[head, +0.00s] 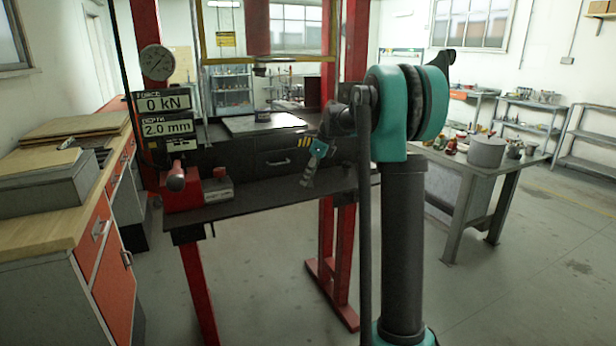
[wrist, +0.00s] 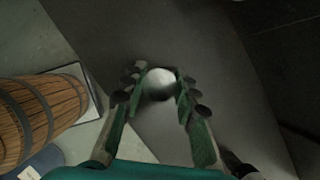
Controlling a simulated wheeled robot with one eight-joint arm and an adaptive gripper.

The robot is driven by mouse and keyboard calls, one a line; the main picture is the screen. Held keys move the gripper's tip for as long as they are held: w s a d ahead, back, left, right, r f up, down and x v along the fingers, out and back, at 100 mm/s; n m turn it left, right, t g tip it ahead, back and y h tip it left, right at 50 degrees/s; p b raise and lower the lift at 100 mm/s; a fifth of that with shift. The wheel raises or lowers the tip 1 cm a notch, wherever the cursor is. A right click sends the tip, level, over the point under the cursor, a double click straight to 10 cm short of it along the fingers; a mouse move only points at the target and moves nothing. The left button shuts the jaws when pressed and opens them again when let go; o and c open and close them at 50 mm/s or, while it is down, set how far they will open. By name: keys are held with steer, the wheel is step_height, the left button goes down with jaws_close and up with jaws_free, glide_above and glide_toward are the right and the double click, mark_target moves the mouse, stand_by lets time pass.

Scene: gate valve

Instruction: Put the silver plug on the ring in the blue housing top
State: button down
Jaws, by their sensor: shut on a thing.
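The silver plug (wrist: 160,79) shows in the wrist view as a round pale top between my fingertips. My gripper (wrist: 160,92) is closed around it, one green finger on each side. In the head view my gripper (head: 308,180) hangs in front of the press bench, and the plug cannot be made out there. A dark grey flat surface lies below the plug in the wrist view; the gap between them cannot be told. I cannot make out the blue housing or its ring for sure in either view.
A wooden barrel (wrist: 38,112) stands left of my gripper in the wrist view, with a dark blue round edge (wrist: 42,164) below it. The red press frame (head: 343,230) surrounds the dark bench (head: 250,193). A red lever unit (head: 184,190) stands at the bench's left.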

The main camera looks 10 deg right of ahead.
steer(key=c, duration=1.2)
jaws_free()
steer(key=shift+o, duration=0.2)
steer(key=shift+r, duration=0.1)
steer(key=v, duration=1.2)
